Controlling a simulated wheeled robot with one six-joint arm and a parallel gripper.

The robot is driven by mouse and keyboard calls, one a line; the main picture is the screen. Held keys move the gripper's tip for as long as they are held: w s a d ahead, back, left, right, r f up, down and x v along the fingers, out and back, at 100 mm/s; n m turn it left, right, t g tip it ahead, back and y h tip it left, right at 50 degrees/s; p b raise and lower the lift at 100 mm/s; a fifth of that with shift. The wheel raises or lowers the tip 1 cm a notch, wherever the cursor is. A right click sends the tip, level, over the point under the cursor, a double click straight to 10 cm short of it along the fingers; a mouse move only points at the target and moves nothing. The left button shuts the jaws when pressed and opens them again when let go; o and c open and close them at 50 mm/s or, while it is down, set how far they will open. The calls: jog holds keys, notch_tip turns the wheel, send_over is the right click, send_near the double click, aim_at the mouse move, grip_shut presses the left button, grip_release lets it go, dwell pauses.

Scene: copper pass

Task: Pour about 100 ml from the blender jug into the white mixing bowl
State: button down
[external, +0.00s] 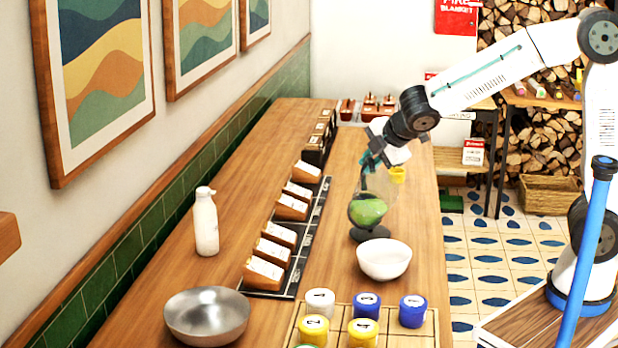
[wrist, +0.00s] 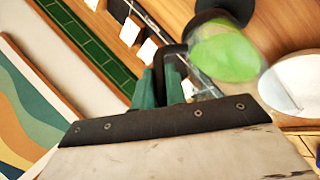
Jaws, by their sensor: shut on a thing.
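The blender jug (external: 367,210) is clear, with green liquid low inside and a dark base. My gripper (external: 370,160) is above it, shut on its dark handle. In the wrist view my gripper's green fingers (wrist: 160,88) close around the handle, and the jug (wrist: 228,55) shows green contents. Whether the jug is slightly tilted or touches the counter is hard to tell. The white mixing bowl (external: 384,260) stands on the counter just in front of the jug and to its right. The bowl (wrist: 292,82) is partly cut off in the wrist view. Its inside shows no green.
A row of labelled wooden boxes (external: 276,242) runs left of the jug. A wooden tray (external: 393,339) with numbered jars lies in front of the bowl. A metal bowl (external: 207,316) and a white bottle (external: 205,222) stand left. A yellow cup (external: 398,175) is behind the jug.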

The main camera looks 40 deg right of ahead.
aim_at(372, 167)
jog(key=shift+s+a+r+n+t+h, duration=0.15)
jog(key=shift+s+a+r+t, duration=0.1)
jog(key=shift+s+r+t, duration=0.25)
jog(key=shift+s+a+r+n+t+h, duration=0.15)
jog(key=shift+s+a+r+t, duration=0.1)
jog(key=shift+s+r+t, duration=0.25)
jog(key=shift+s+a+f+t, duration=0.15)
jog(key=shift+s+f+t, duration=0.15)
jog(key=shift+t, duration=0.3)
jog(key=shift+f+h, duration=0.1)
jog(key=shift+h, duration=0.2)
jog(key=shift+s+a+n+t+p, duration=0.35)
jog(key=shift+s+a+n+t, duration=0.05)
jog(key=shift+s+t, duration=0.3)
jog(key=shift+s+a+t+p, duration=0.25)
jog(key=shift+s+t+p, duration=0.05)
jog(key=shift+s+p, duration=0.25)
jog(key=shift+s+a+t+p, duration=0.3)
jog(key=shift+s+p, duration=0.1)
jog(key=shift+p, duration=0.1)
dwell(0.5)
